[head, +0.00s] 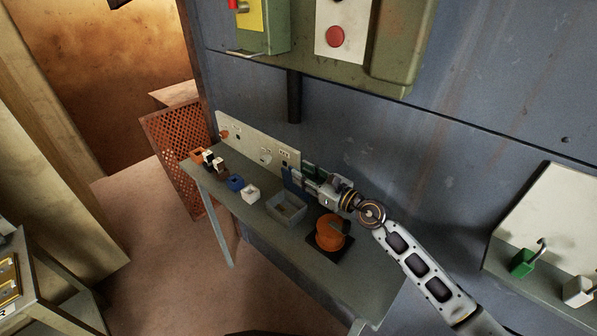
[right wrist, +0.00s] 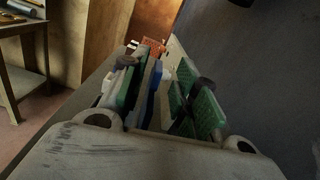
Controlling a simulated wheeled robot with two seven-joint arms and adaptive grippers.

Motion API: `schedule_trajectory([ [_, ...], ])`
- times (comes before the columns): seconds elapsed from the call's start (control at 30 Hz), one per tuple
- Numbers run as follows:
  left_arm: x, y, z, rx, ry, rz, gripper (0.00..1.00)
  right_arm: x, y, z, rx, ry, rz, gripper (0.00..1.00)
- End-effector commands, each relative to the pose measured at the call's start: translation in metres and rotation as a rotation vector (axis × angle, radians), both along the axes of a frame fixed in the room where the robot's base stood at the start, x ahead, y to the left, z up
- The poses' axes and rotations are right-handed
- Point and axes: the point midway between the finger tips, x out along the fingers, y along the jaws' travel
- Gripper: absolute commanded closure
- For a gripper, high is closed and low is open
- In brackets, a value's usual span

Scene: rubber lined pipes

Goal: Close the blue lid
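A blue panel (head: 292,181), which looks like the blue lid, stands upright behind the grey open box (head: 287,209) on the narrow table. Whether it is joined to that box is hard to tell. My right gripper (head: 308,173) is at the panel, coming in from the right, with green finger pads. In the right wrist view, the fingers (right wrist: 165,95) are apart. The blue piece (right wrist: 154,85) shows between them, close to the left finger, with a gap to the right finger. Contact is unclear. My left gripper is not in view.
An orange round pot (head: 330,232) on a dark base stands right of the grey box. A small blue box (head: 235,183), a white box (head: 250,193) and small orange and dark items stand to the left. A pale panel with sockets (head: 262,146) runs along the wall behind.

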Motion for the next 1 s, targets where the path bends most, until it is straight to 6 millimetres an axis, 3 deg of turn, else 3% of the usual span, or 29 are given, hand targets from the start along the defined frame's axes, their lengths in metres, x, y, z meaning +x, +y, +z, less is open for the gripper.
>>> schedule_trajectory([
  [0.6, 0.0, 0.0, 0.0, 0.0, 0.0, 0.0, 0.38, -0.038, -0.051, -0.001, -0.001, 0.002, 0.0, 0.7],
  [1.0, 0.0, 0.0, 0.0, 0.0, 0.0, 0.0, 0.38, -0.048, -0.064, 0.0, -0.002, 0.0, 0.002, 0.7],
])
